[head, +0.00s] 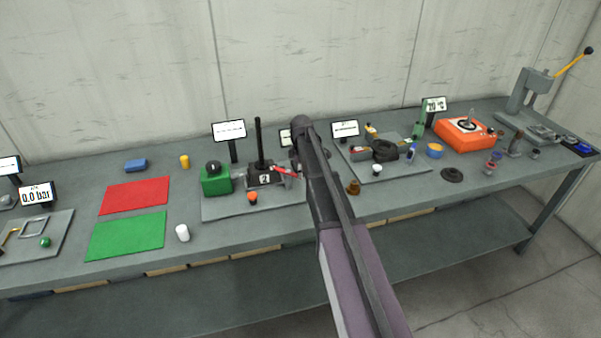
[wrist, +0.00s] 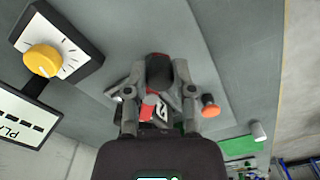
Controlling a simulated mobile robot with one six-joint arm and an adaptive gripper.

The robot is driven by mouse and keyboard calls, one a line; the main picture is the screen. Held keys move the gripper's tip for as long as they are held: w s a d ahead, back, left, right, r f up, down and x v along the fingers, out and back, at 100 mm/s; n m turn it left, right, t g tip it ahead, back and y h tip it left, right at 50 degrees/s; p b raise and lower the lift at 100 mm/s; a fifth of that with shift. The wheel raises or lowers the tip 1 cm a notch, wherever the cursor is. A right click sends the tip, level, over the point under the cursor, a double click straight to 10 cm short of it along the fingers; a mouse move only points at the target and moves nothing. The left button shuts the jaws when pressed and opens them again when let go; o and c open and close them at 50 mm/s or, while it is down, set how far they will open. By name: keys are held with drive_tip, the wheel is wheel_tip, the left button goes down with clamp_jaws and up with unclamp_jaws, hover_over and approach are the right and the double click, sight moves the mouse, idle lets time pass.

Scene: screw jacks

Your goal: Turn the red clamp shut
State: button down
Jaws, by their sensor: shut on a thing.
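The red clamp (head: 284,170) sits at the right side of a dark block marked 2 (head: 265,179), under the end of my arm. In the wrist view a bit of the red clamp (wrist: 148,109) shows between the fingers, beside the 2 label. My gripper (wrist: 159,96) points down at it and is shut on the clamp, with its fingers spread apart around it. A dark rounded part (wrist: 160,70) lies between the fingertips. The exact contact is hidden by the gripper. In the head view my arm covers most of the gripper.
A tall black post (head: 257,140) rises from the block. A green box (head: 215,180) stands to its left and an orange knob (head: 253,198) in front. A yellow dial (wrist: 42,60) is close by in the wrist view. Red (head: 135,195) and green (head: 127,235) mats lie left.

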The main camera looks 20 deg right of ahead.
drive_tip(key=shift+c, duration=2.3)
unclamp_jaws()
drive_tip(key=shift+a+m, duration=0.1)
drive_tip(key=shift+m, duration=0.2)
drive_tip(key=a+m, duration=0.8)
drive_tip(key=m, duration=0.9)
wheel_tip(320, 180, up, 14)
drive_tip(key=p, duration=1.4)
drive_tip(key=s+f+n+b, duration=0.2)
drive_tip(key=s+f+b, duration=0.8)
drive_tip(key=s, duration=0.4)
drive_tip(key=s+f+n+b, duration=0.3)
drive_tip(key=s+f+b, duration=0.7)
drive_tip(key=s, duration=0.4)
drive_tip(key=shift+s, duration=0.2)
